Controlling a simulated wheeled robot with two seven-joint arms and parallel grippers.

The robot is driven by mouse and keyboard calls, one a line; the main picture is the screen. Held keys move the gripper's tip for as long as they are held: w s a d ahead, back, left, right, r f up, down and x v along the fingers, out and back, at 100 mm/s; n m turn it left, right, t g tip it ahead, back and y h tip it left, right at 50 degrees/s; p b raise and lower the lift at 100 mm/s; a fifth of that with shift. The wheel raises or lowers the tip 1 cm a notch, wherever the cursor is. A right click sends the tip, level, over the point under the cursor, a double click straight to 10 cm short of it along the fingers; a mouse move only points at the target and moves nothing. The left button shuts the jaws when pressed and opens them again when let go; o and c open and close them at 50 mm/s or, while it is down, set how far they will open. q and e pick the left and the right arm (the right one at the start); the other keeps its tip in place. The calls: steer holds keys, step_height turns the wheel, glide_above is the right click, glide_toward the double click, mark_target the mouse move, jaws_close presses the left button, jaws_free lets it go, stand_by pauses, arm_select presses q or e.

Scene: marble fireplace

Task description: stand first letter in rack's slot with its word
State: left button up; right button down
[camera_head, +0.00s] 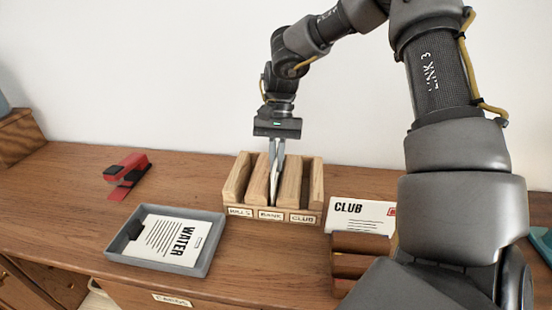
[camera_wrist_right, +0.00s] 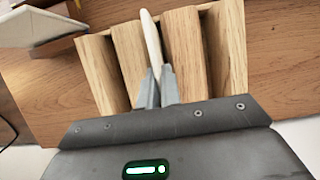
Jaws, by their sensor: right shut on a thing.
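The wooden rack (camera_head: 313,190) stands on the desk with three slots labelled BILLS, BANK and CLUB from left to right. My right gripper (camera_head: 277,165) points down at the rack, shut on a thin white letter (camera_head: 274,187) seen nearly edge-on. The letter is upright in the middle slot, above the BANK label (camera_head: 270,215); its word is not visible. The right wrist view also shows the letter (camera_wrist_right: 151,42) between the rack's middle dividers. A CLUB letter (camera_head: 362,214) leans to the right. My left gripper is not in view.
A brown slotted holder (camera_head: 358,264) stands at the CLUB letter, partly hidden by my right arm. A red stapler (camera_head: 127,174) lies at the left. Bare desk (camera_head: 200,187) shows between stapler and rack. A white wall stands behind.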

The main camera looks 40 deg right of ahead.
steer(key=shift+f, duration=0.15)
steer(key=c, duration=1.5)
jaws_free()
step_height(320, 180, up, 9)
steer(key=p, duration=0.8)
steer(key=shift+p, duration=0.3)
steer(key=shift+w, duration=0.1)
